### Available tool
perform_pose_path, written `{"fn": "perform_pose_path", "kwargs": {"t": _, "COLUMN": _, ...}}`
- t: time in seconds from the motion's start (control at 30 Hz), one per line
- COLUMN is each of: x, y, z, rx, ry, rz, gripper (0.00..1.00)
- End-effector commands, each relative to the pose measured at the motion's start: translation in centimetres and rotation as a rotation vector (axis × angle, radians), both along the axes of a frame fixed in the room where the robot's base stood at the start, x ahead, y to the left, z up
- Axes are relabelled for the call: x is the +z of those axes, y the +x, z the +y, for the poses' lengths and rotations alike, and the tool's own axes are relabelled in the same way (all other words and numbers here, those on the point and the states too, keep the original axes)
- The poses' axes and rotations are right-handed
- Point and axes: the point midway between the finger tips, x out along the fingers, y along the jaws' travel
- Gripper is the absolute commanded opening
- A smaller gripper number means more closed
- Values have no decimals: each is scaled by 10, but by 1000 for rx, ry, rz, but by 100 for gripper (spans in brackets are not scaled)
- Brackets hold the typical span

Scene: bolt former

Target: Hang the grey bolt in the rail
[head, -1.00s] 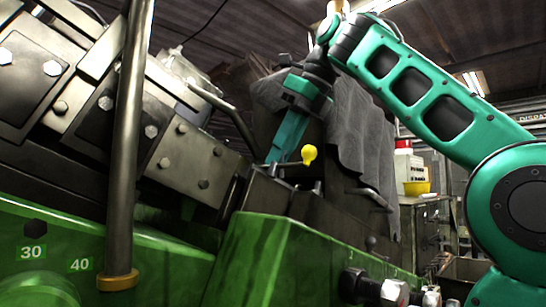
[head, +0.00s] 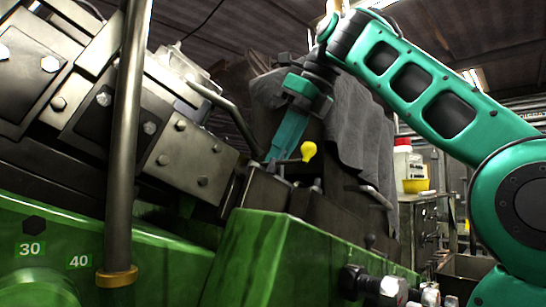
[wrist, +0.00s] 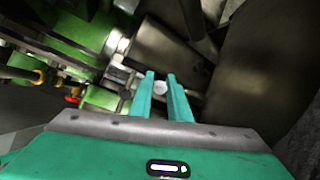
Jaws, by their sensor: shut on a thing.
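My gripper (head: 275,158) is at the machine, with its teal fingers pointing down beside the yellow-knobbed lever. In the wrist view the fingers (wrist: 161,76) are a little apart, with a small pale grey round end between their tips. I take it to be the grey bolt (wrist: 160,88); most of it is hidden. In the head view the bolt cannot be made out behind the fingers. The fingertips are just above a dark metal block (head: 265,188) on the green machine body. I cannot tell for sure which part is the rail.
The lever with a yellow knob (head: 308,151) stands close to the right of the fingers. A bent metal handle (head: 228,108) and bolted plates (head: 185,157) are at the left. An upright steel rod (head: 126,140) stands nearer the camera. A grey cloth (head: 358,135) hangs behind.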

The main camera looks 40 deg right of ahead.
Motion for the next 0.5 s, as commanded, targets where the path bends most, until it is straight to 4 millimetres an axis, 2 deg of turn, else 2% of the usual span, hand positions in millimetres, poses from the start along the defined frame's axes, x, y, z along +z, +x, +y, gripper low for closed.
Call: {"fn": "perform_pose_path", "kwargs": {"t": 0.5, "x": -5, "y": 0, "z": 0, "rx": 1, "ry": 0, "rz": 1, "gripper": 2}}
